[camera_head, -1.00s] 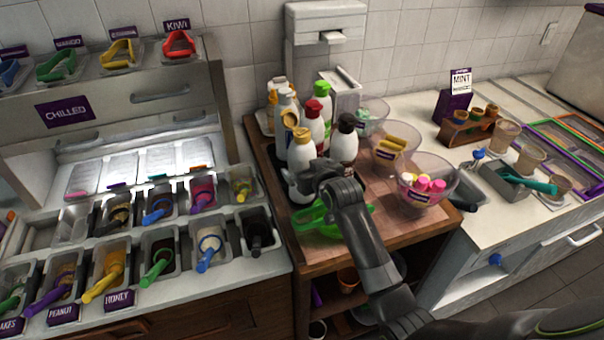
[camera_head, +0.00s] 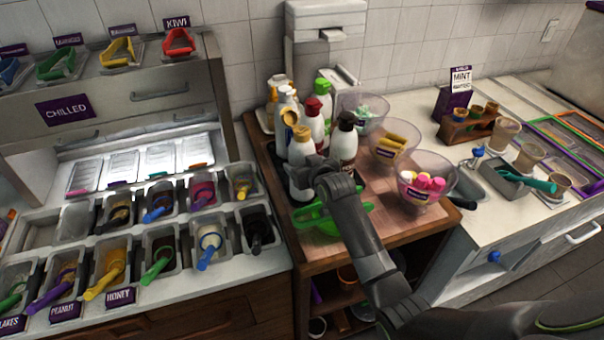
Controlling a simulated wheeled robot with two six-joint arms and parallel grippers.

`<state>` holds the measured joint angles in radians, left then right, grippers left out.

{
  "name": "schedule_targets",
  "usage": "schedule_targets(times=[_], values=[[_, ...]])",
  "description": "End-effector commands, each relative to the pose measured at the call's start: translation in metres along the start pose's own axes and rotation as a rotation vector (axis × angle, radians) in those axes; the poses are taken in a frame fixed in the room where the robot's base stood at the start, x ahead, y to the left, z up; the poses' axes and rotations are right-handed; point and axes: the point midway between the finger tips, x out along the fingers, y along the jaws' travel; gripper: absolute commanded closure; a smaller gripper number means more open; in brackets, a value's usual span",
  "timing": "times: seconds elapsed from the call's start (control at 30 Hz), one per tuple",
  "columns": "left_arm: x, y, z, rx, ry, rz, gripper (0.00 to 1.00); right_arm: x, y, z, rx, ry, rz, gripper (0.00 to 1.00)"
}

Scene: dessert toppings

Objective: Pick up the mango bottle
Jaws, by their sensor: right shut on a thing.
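A cluster of white squeeze bottles stands on the wooden cart top. The bottle with the tan-gold cap (camera_head: 301,150) is at the front of it, and I cannot read its label, so I cannot confirm that it is the mango bottle. My right gripper (camera_head: 308,172) is shut around this front bottle, which looks upright. The gripper hides part of its body, and I cannot tell whether its base touches the cart. Bottles with a red cap (camera_head: 314,122), a black cap (camera_head: 344,143) and a green cap (camera_head: 325,97) stand close behind and beside it. My left gripper is not in view.
Clear bowls (camera_head: 427,180) with pink and yellow items stand to the right. Topping tubs (camera_head: 208,240) fill the left counter. A white dispenser (camera_head: 325,30) stands behind.

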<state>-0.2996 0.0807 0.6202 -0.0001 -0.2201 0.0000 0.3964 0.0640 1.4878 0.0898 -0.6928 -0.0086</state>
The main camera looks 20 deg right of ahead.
Motion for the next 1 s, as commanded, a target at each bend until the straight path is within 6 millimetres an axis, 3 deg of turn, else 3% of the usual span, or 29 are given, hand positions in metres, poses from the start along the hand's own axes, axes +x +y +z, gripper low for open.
schedule_targets(times=[0.33, 0.77, 0.8, 0.93, 1.0], values=[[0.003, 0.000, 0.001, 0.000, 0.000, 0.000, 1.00, -0.005, -0.001, -0.018, -0.002, 0.016, -0.001, 0.52], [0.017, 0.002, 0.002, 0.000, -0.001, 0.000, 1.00, -0.031, -0.001, -0.080, -0.003, 0.017, -0.001, 0.52], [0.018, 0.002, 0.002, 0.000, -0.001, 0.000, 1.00, -0.033, -0.001, -0.084, -0.003, 0.017, -0.001, 0.32], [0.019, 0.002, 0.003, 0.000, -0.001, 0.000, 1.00, -0.037, -0.001, -0.093, -0.002, 0.014, -0.001, 0.49], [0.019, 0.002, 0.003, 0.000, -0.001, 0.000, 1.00, -0.039, 0.000, -0.096, -0.002, 0.013, -0.001, 0.52]])
